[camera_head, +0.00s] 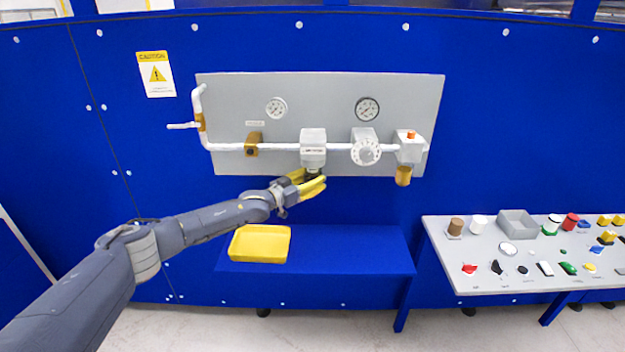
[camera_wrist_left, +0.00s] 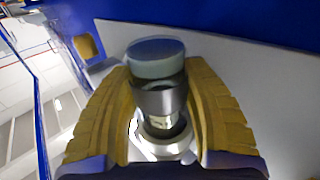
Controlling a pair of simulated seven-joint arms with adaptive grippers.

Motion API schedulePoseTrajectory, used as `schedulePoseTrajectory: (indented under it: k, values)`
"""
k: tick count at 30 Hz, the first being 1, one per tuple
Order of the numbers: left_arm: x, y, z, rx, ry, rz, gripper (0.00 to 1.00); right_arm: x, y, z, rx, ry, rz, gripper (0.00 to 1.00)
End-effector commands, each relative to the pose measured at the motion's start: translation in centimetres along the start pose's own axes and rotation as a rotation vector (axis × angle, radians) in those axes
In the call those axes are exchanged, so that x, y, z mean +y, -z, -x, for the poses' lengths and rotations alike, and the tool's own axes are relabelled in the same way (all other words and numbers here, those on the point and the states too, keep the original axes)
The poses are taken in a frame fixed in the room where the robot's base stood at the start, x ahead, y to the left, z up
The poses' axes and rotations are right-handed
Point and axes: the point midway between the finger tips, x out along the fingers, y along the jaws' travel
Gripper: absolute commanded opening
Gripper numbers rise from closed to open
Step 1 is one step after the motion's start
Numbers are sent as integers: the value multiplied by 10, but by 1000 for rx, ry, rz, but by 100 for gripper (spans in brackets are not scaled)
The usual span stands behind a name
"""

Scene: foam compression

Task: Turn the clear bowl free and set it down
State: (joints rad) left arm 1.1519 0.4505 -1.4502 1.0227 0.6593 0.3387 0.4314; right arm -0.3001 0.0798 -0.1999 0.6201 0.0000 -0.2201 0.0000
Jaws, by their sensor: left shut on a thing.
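The white filter housing (camera_head: 313,147) sits in the white pipe line on the grey panel. My left gripper (camera_head: 313,185) has its yellow fingers right below the housing. In the left wrist view the two yellow fingers (camera_wrist_left: 163,112) are shut on the clear bowl (camera_wrist_left: 156,62), one on each side of it. The bowl has a pale, see-through round end and a metal-looking band. In the head view the fingers mostly hide the bowl. I cannot tell whether it is still joined to the housing. My right gripper is not in view.
A yellow tray (camera_head: 260,258) stands on the blue shelf (camera_head: 345,262) below the panel, with free room to its right. A grey table (camera_head: 480,284) at the right holds several small parts.

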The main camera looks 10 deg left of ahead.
Motion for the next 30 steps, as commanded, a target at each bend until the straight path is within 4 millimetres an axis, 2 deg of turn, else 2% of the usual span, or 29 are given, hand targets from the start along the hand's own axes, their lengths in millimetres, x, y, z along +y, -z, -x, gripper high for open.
schedulePoseTrajectory:
  k: [1, 12, 27, 28, 30]
  values:
    - [6, 3, -3, 3, -24, -1, 0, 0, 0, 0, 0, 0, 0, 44]
    - [4, 2, -2, 1, -149, 1, 0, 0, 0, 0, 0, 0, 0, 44]
    - [2, 1, 0, -2, -161, 3, 0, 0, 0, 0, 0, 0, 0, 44]
    - [2, 1, 0, -2, -161, 3, 51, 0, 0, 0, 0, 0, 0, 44]
    - [2, 1, 0, -2, -160, 2, 59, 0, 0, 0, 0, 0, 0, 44]
